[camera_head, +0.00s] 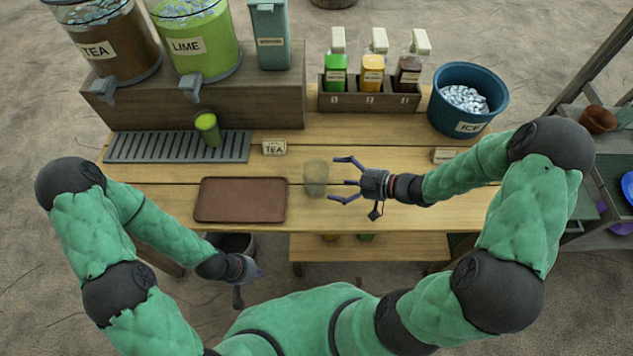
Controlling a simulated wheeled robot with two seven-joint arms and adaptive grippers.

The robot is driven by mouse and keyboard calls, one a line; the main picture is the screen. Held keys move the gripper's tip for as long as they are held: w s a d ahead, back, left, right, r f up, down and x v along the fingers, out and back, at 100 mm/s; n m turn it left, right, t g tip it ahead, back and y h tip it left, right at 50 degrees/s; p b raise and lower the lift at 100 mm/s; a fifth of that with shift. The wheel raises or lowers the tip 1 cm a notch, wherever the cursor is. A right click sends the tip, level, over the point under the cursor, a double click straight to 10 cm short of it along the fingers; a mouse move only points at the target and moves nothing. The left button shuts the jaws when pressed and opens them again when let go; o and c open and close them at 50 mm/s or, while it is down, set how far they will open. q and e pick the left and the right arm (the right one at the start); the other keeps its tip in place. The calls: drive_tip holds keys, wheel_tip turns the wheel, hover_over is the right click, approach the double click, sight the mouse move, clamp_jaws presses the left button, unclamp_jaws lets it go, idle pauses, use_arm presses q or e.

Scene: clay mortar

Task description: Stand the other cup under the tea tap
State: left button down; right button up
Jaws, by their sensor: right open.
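An empty, see-through cup (316,178) stands upright on the wooden table. My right gripper (335,179) is open, with its fingers pointing left at the cup's right side. I cannot tell whether they touch it. A cup of green drink (208,129) stands on the grated drip tray (128,147), below and a little right of the lime tap (190,88). The tea tap (104,90) sticks out below the brown tea dispenser (107,45), and the tray under it looks bare. My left gripper (247,278) hangs low by the table's front edge, its fingers unclear.
A brown serving tray (240,200) lies left of the empty cup. A small TEA sign (274,147) stands behind it. A bottle rack (368,98) and a blue ice bucket (466,101) stand at the back right. A dark bin (230,243) is near my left gripper.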

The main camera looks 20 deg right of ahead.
sight(309, 173)
drive_tip(key=shift+x, duration=1)
drive_tip(key=b+x, duration=0.1)
drive_tip(key=x, duration=0.1)
drive_tip(key=b+x, duration=0.1)
drive_tip(key=shift+w+a+b, duration=0.3)
drive_tip(key=shift+w+b, duration=0.05)
drive_tip(key=shift+b, duration=0.05)
drive_tip(key=shift+w+a+f, duration=0.1)
drive_tip(key=shift+w+a, duration=0.35)
drive_tip(key=shift+c, duration=0.3)
drive_tip(key=c, duration=0.9)
drive_tip(key=shift+c, duration=0.2)
